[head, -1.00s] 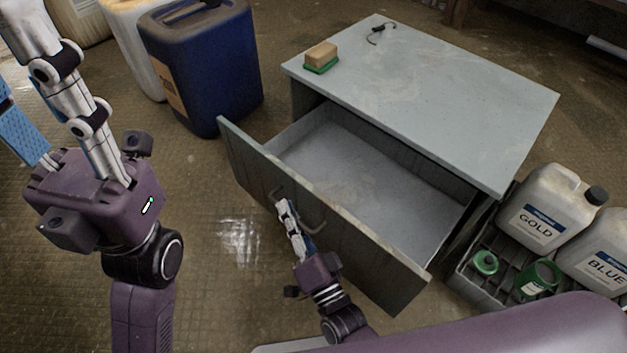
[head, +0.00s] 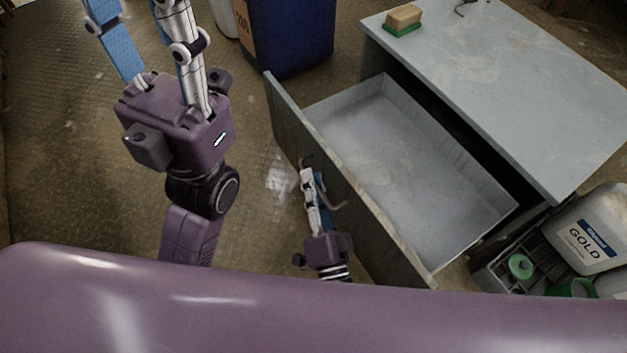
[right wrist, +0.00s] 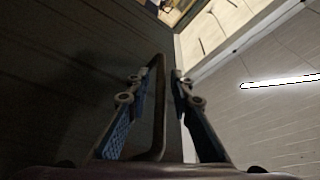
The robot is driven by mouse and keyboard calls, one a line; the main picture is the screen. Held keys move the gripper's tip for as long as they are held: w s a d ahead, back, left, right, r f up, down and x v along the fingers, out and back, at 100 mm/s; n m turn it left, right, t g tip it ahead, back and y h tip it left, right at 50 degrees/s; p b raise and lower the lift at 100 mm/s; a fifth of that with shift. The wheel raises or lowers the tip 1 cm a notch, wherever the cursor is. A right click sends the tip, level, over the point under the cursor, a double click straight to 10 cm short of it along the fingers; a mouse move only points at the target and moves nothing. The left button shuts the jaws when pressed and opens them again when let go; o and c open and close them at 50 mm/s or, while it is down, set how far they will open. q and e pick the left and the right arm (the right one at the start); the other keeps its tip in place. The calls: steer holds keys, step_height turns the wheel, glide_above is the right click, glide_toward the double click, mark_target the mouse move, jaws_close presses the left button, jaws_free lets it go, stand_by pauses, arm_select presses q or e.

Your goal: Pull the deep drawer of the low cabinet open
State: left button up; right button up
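The low grey cabinet (head: 500,75) stands at the upper right of the head view. Its deep drawer (head: 410,150) is pulled well out and looks empty. A bar handle (head: 338,206) is on the drawer's front panel. My right gripper (head: 314,178) is at that handle.
A sponge (head: 403,18) lies on the cabinet top. A blue canister (head: 290,35) stands behind the drawer's left end. Floor left of the drawer is clear.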

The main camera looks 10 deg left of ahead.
steer(key=shift+s+d+f, duration=0.1)
steer(key=shift+s+f, duration=0.05)
steer(key=shift+s, duration=0.3)
steer(key=r+v, duration=0.3)
steer(key=v, duration=1.2)
steer(key=shift+s+d+f, duration=0.25)
steer(key=shift+s, duration=0.4)
